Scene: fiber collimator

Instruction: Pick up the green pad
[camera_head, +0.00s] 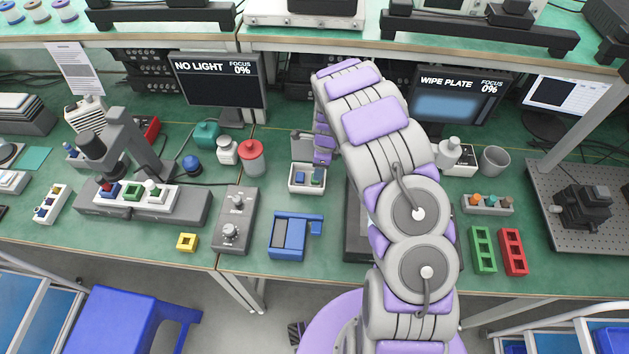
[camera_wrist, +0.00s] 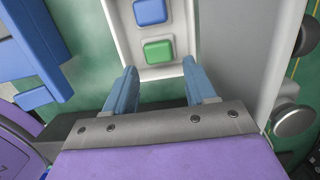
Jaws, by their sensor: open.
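The green pad (camera_wrist: 158,51) is a small rounded square in the white tray (camera_wrist: 183,68) in the wrist view, beside a blue pad (camera_wrist: 150,12). In the head view the green pad (camera_head: 316,179) looks small inside the white tray (camera_head: 306,191), with the blue pad (camera_head: 301,176) to its left. My gripper (camera_wrist: 158,80) is open and empty. Its two blue fingers lie to either side of the line to the green pad, and the pad shows beyond and between them. I see no contact with the pad. In the head view my arm hides part of the bench behind it.
A blue holder (camera_head: 291,236) stands in front of the tray, and shows at left in the wrist view (camera_wrist: 32,50). A grey knob box (camera_head: 236,220) is to the left. Green (camera_head: 482,249) and red (camera_head: 513,252) blocks lie to the right.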

